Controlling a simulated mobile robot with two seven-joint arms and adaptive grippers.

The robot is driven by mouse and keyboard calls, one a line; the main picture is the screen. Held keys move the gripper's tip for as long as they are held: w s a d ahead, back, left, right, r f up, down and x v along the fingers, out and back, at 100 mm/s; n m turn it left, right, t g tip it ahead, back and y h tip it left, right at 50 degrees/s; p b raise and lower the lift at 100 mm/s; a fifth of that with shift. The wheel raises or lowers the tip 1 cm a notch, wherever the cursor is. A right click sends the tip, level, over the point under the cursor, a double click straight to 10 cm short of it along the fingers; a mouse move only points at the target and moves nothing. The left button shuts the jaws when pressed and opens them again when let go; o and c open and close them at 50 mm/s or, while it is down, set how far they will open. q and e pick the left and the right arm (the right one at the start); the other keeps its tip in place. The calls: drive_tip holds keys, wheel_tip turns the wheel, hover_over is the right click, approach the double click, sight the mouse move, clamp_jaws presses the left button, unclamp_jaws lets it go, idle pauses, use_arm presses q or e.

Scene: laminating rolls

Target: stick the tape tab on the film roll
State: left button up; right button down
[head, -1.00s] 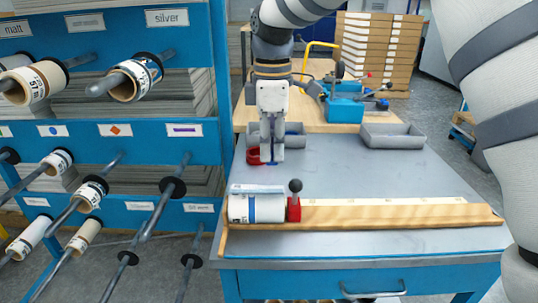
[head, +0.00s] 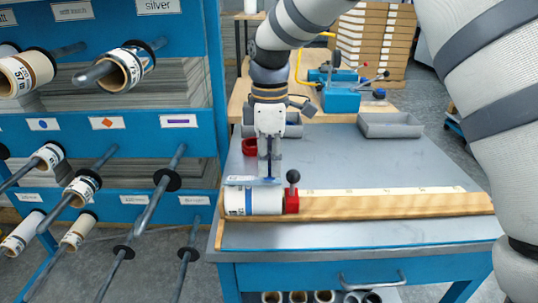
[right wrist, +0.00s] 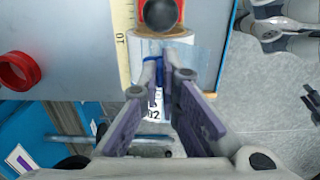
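The film roll (head: 253,203) is white with printed marks and lies at the left end of the wooden ruler board, against a red stop with a dark knob (head: 292,198). A pale clear film edge lies along its top. My right gripper (head: 269,172) points down just above the roll's far side. It is shut on the blue tape tab (head: 268,181), whose lower end is at the film. I cannot tell whether the tab touches it. In the right wrist view the tab (right wrist: 157,62) shows between the fingertips, over the roll (right wrist: 165,45). My left gripper is out of view.
A red ring-shaped holder (head: 249,147) stands behind the roll. Grey trays (head: 390,126) and a blue device (head: 341,102) stand farther back. A rack with rolls on rods (head: 128,72) is on the left. The grey tabletop (head: 350,160) is largely clear.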

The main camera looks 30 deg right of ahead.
drive_tip(key=shift+f, duration=0.35)
drive_tip(key=shift+f, duration=0.2)
idle(0.7)
drive_tip(key=c, duration=1.7)
unclamp_jaws()
wheel_tip(320, 180, up, 12)
drive_tip(key=shift+f, duration=0.1)
